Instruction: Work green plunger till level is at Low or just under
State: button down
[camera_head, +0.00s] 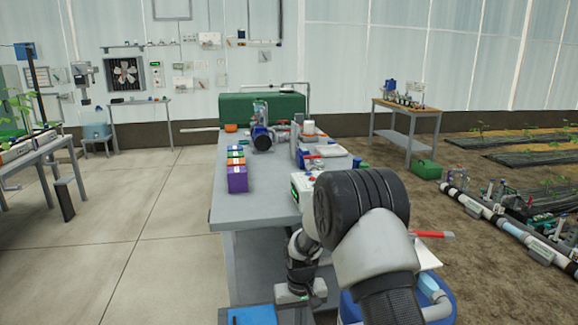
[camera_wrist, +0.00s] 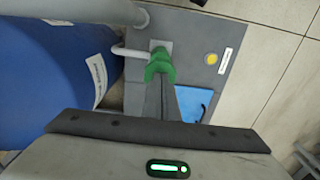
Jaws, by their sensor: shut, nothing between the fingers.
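The green plunger (camera_wrist: 160,62) stands on a grey plate (camera_wrist: 190,45) in the wrist view, with a thin pale pipe beside it. My gripper (camera_wrist: 160,84) is shut and empty; its fingers overlap the near side of the green plunger in the picture. I cannot tell whether they touch it. In the head view my arm covers the middle right, and the plunger is not visible. No level gauge or Low mark can be made out in either view.
A blue drum (camera_wrist: 60,85) stands left of the plate, under a grey pipe (camera_wrist: 70,10). A yellow button (camera_wrist: 211,58) with a white label and a blue pad (camera_wrist: 195,102) are on the right.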

jog(key=shift+f+b, duration=1.75)
jog(key=shift+f, duration=1.45)
jog(key=shift+r, duration=0.15)
jog(key=shift+r, duration=0.15)
jog(key=shift+r+p, duration=2.25)
jog(key=shift+r, duration=0.95)
